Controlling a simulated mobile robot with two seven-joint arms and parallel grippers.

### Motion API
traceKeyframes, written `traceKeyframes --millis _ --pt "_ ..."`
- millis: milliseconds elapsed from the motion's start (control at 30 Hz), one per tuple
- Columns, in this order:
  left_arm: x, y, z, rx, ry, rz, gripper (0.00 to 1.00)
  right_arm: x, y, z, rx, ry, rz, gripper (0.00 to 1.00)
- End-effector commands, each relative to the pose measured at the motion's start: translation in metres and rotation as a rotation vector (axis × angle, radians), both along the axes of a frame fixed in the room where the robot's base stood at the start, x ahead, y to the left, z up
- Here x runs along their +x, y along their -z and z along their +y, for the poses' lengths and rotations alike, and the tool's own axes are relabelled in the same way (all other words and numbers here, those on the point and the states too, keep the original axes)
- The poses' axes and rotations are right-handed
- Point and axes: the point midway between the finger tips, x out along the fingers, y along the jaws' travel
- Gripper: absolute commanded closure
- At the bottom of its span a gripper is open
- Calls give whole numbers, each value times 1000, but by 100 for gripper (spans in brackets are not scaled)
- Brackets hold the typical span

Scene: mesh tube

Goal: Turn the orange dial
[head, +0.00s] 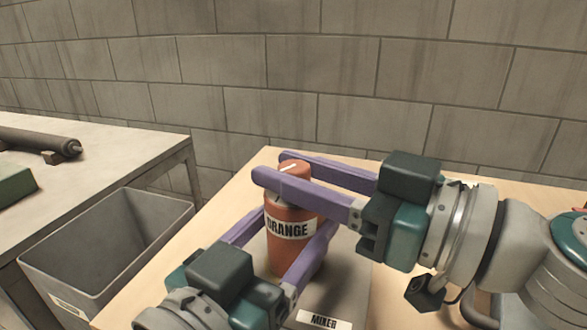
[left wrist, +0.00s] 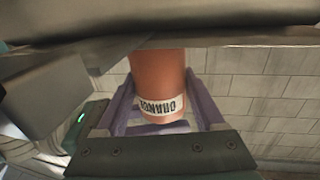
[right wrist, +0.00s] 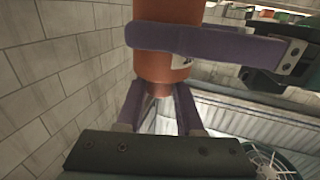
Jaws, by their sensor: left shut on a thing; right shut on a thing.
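My left gripper (head: 298,220) is shut on the canister body, with a purple finger on each side. My right gripper (head: 271,168) is shut on the dial from the right. The left wrist view shows the canister (left wrist: 158,75) between the left fingers, label upside down. In the right wrist view the canister (right wrist: 167,65) has a left finger across it, and its narrow top sits between the right fingers.
A grey plate with a MIXED label (head: 323,320) lies at the canister's foot. An empty-looking grey bin (head: 105,250) stands to the left. Beyond it a side table (head: 110,150) holds a dark roller (head: 40,142) and a green block (head: 14,187). A block wall stands behind.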

Motion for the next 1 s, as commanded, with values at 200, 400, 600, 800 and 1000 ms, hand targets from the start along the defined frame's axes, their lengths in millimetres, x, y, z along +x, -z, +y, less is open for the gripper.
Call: traceKeyframes --millis 200,400,600,800,1000 --pt "0 2 1 -1 -1 5 93 1 -1 -1 2 3 -1 45" --pt "0 1 1 -1 -1 5 93 0 0 0 1 2 -1 34" --pt "0 1 1 0 -2 4 93 0 0 0 0 1 0 34" --pt "0 1 1 0 -2 4 93 -3 0 -5 1 2 1 34" --pt "0 1 1 0 -2 4 93 -24 1 -35 -1 3 3 34"
